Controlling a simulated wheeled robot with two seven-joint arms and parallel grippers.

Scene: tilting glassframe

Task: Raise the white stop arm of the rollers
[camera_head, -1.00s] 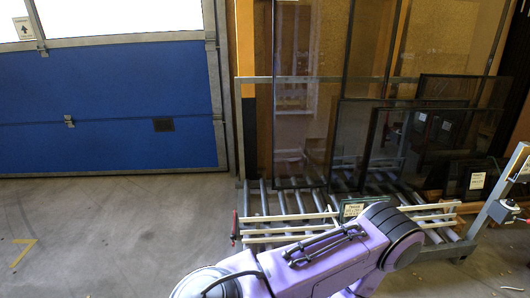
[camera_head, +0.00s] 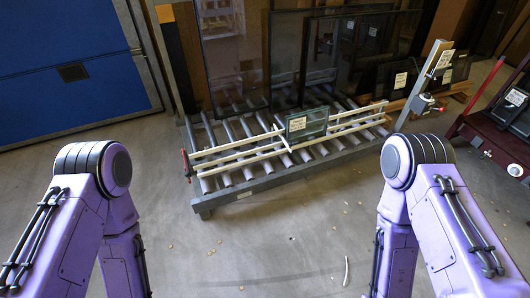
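The roller stand (camera_head: 262,185) stands in the upper middle, with grey rollers in a metal frame. White bars (camera_head: 235,146) run along its front, low across the rollers; I take these for the stop arm. They slope up to the right in the picture, and a small framed glass sample with a label (camera_head: 306,124) sits over their middle. A red handle (camera_head: 186,163) is at the left end of the bars. Both my purple arms show, one at each side, with their forearms pointing down. My grippers are below the picture, apart from the bars.
Dark framed glass panes (camera_head: 237,60) stand upright on the rollers. A grey post with a clamp (camera_head: 425,85) rises at the stand's right end. A dark red machine (camera_head: 495,125) is at the far right. The concrete floor before the stand is clear except for small scraps.

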